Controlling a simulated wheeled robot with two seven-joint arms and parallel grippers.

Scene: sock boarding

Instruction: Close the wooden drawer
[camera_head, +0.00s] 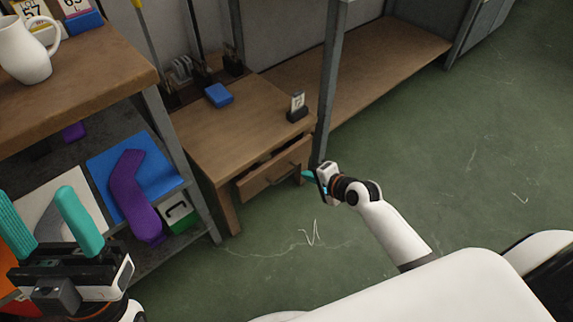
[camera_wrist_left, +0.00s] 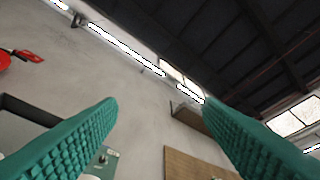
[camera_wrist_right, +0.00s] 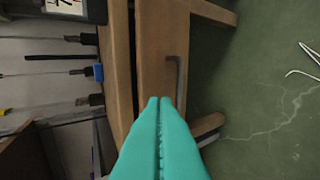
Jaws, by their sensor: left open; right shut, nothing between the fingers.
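The wooden drawer (camera_head: 277,170) is under the top of a small wooden table (camera_head: 240,122) in the head view. It stands slightly open, with a dark gap behind its front. The drawer front (camera_wrist_right: 158,45) and its dark bar handle (camera_wrist_right: 178,78) show in the right wrist view. My right gripper (camera_head: 308,175) is shut and empty, its teal fingertips (camera_wrist_right: 160,101) close to the drawer front's right end. I cannot tell whether they touch it. My left gripper (camera_head: 38,198) is open and empty at the lower left, far from the drawer.
A blue block (camera_head: 218,95) and a small card holder (camera_head: 297,111) sit on the table. A shelf unit at left holds a white pitcher (camera_head: 25,52) and a purple sock-like shape (camera_head: 133,195). A metal post (camera_head: 330,80) rises behind the table's right side. Green floor (camera_head: 470,150) is clear at right.

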